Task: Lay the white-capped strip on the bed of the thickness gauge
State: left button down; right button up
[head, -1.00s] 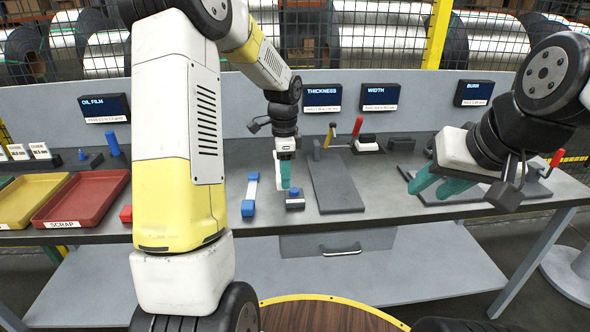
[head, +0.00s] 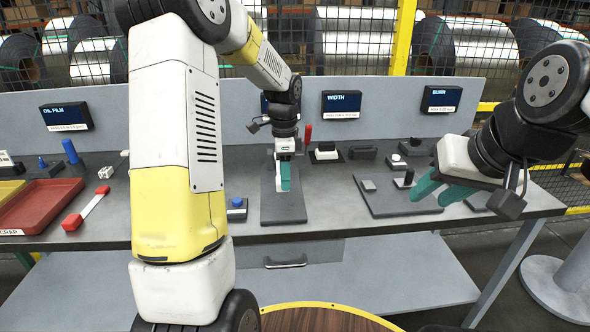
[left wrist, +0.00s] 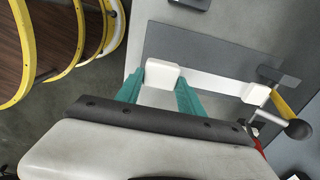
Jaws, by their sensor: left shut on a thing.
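My left gripper (head: 284,188) is shut on the near white cap (left wrist: 163,77) of the white-capped strip, between its teal fingers. In the left wrist view the pale strip (left wrist: 208,82) runs right to its other white cap (left wrist: 255,94). The strip lies over the dark grey bed (left wrist: 190,42) of the thickness gauge; whether it touches is unclear. The gauge's screen is mostly hidden behind my arm. My right gripper (head: 440,190) is open and empty, above the bench at the right.
A red-capped strip (head: 91,206) lies on the bench at left, near the red scrap tray (head: 40,207). A small block with a blue top (head: 237,209) stands just left of the bed. Another grey plate (head: 385,205) lies to the right. A low back panel bounds the bench.

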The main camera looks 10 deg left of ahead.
pick_arm(q)
jog(key=shift+f, duration=0.1)
jog(key=shift+f, duration=3.9)
jog(key=shift+f, duration=0.3)
jog(key=c, duration=0.7)
grip_release()
jog(key=shift+o, duration=0.2)
jog(key=shift+r, duration=0.1)
notch_tip(320, 180, up, 8)
jog(key=shift+f, duration=0.2)
